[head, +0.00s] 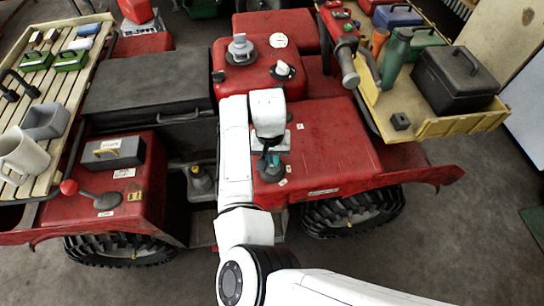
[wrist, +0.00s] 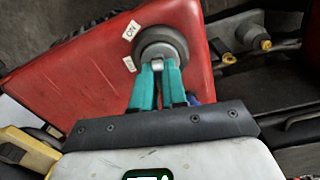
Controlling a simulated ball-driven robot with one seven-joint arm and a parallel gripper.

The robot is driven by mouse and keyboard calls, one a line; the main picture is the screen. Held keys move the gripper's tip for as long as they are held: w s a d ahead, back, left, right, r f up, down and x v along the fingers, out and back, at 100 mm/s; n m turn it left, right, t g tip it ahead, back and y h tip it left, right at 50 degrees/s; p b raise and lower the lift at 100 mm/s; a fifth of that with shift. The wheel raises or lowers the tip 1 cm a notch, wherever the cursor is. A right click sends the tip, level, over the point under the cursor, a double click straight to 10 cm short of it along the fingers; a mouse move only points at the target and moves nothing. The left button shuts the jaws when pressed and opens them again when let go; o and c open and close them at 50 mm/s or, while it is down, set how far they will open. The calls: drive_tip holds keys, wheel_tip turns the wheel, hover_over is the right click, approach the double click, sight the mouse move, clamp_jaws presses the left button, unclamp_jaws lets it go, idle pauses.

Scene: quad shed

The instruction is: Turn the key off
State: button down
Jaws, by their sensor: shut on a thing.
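The key (wrist: 158,66) shows as a small pale metal piece between my fingertips in the wrist view. It sits in a round dark grey switch (wrist: 165,42) on a red panel (wrist: 90,75). An ON label (wrist: 131,32) is at the switch's upper left, and a second small white label (wrist: 130,64) is lower left, its print hard to read. My gripper (wrist: 158,72), with teal fingers, is shut on the key. In the head view my gripper (head: 269,165) is low at the left part of the red bodywork; the key is hidden there.
A red-knobbed lever (head: 70,188) and a grey box (head: 112,150) are on the left fender. A slatted rack (head: 60,95) with cups and tools is at left. A yellow tray (head: 440,125) with a black case (head: 455,78) is at right. The black seat (head: 150,75) is clear.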

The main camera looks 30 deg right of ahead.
drive_tip(key=shift+s+d+f+n+p, duration=0.1)
drive_tip(key=shift+s+f+n+p, duration=0.05)
drive_tip(key=shift+n+p, duration=0.7)
drive_tip(key=shift+f+n, duration=0.15)
drive_tip(key=shift+n, duration=1.2)
drive_tip(key=c, duration=1.2)
unclamp_jaws()
drive_tip(key=shift+r, duration=0.25)
drive_tip(key=shift+r, duration=4)
